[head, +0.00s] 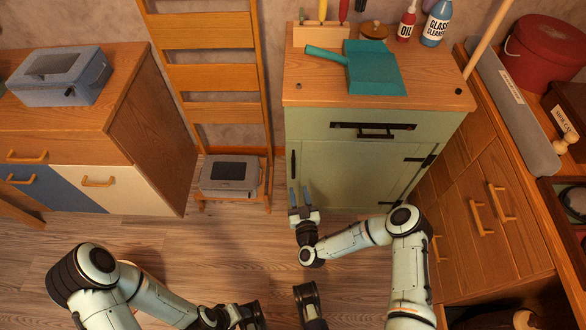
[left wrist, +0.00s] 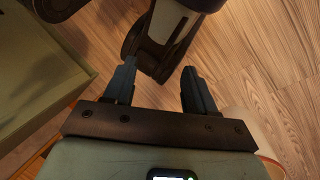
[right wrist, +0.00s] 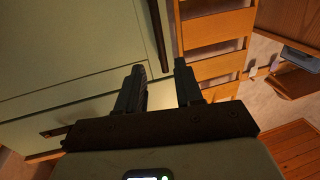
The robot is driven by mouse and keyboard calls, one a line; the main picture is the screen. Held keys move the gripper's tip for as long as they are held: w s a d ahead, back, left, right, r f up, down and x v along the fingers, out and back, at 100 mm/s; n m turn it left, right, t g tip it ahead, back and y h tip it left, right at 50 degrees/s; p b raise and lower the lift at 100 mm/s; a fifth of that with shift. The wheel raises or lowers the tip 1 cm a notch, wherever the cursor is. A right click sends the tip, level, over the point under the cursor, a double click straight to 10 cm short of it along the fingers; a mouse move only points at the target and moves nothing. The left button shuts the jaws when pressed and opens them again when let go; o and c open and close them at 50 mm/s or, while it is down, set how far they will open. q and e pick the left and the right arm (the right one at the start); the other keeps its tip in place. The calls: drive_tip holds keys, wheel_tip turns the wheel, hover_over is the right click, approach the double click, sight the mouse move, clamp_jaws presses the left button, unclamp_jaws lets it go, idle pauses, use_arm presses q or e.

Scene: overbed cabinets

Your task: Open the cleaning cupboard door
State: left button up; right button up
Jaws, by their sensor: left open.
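The green cupboard (head: 350,175) stands at centre with a drawer above its door. The door is closed and has a dark vertical handle (head: 293,163) near its left edge and dark hinges on the right. My right gripper (head: 299,196) is open in front of the door, just below the handle in the head view. In the right wrist view the handle (right wrist: 158,35) runs down toward the gap between the open fingers (right wrist: 160,75); I cannot tell whether it lies between them. My left gripper (left wrist: 158,80) is open and empty, low over the floor, away from the cupboard.
A teal dustpan (head: 375,70) and bottles (head: 436,25) are on the cupboard top. A wooden ladder rack (head: 213,75) and a grey box (head: 230,175) stand to its left. A wooden counter with drawers (head: 490,200) closes off the right. The floor (head: 160,240) in front is clear.

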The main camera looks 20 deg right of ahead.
sight(294, 169)
drive_tip(key=w, duration=0.3)
drive_tip(key=w+b, duration=0.1)
drive_tip(key=w, duration=0.2)
drive_tip(key=w+b, duration=0.1)
drive_tip(key=w, duration=0.2)
drive_tip(key=shift+w+d+f, duration=0.1)
drive_tip(key=shift+w+d, duration=0.3)
use_arm(q)
drive_tip(key=shift+t+y, duration=0.3)
drive_tip(key=shift+t, duration=0.3)
drive_tip(key=shift+w+a+f, duration=0.35)
drive_tip(key=shift+w+f, duration=0.2)
drive_tip(key=shift+w, duration=0.1)
drive_tip(key=shift+w+a+f, duration=0.3)
drive_tip(key=shift+w+f, duration=0.2)
drive_tip(key=shift+w, duration=0.2)
drive_tip(key=shift+w+a+f, duration=0.35)
drive_tip(key=shift+w+f, duration=0.2)
drive_tip(key=shift+w, duration=0.1)
use_arm(e)
drive_tip(key=shift+w, duration=0.65)
clamp_jaws()
